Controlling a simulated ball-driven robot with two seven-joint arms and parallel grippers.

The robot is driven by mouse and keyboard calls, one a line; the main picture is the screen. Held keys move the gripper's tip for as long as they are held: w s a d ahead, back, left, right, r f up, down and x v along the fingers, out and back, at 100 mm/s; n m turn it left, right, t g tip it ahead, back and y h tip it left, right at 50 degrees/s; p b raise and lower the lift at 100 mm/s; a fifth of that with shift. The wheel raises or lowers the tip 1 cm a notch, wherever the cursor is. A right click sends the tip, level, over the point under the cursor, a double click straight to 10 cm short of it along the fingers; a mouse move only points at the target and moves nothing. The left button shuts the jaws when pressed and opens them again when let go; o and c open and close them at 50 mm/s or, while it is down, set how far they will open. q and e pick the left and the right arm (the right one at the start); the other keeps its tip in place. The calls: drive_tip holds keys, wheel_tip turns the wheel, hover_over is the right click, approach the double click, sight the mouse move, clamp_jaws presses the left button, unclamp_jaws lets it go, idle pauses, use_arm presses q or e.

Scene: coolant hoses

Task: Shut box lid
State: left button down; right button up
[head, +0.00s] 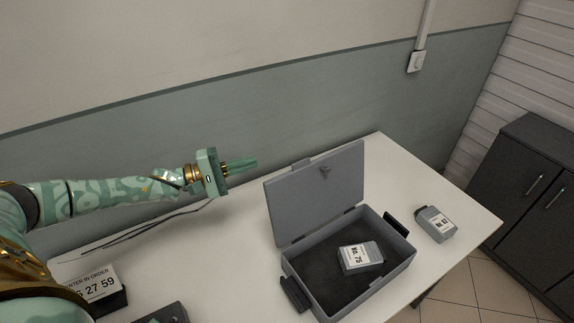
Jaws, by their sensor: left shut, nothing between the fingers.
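A grey box (375,290) stands open on the white table, with a dark lining inside. Its lid (318,195) is hinged at the back and stands raised, leaning back a little, with a small latch on its inner face. A grey bottle (361,257) with a white label lies inside the box. My left gripper (256,163) is shut and empty, in the air to the left of the lid's upper edge and apart from it. My right gripper is not in view.
Another grey labelled bottle (435,224) lies on the table (395,171) right of the box. A number sign (93,287) and a dark object (167,314) are at the front left. Dark cables (130,232) lie near the wall. A dark cabinet (525,190) stands at right.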

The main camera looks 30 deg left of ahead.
use_arm(q)
drive_tip(key=w+d+r, duration=0.1)
drive_tip(key=w+d, duration=0.3)
drive_tip(key=d, duration=0.5)
drive_tip(key=shift+w+r, duration=0.15)
drive_tip(key=shift+w, duration=0.05)
drive_tip(key=shift+r, duration=0.1)
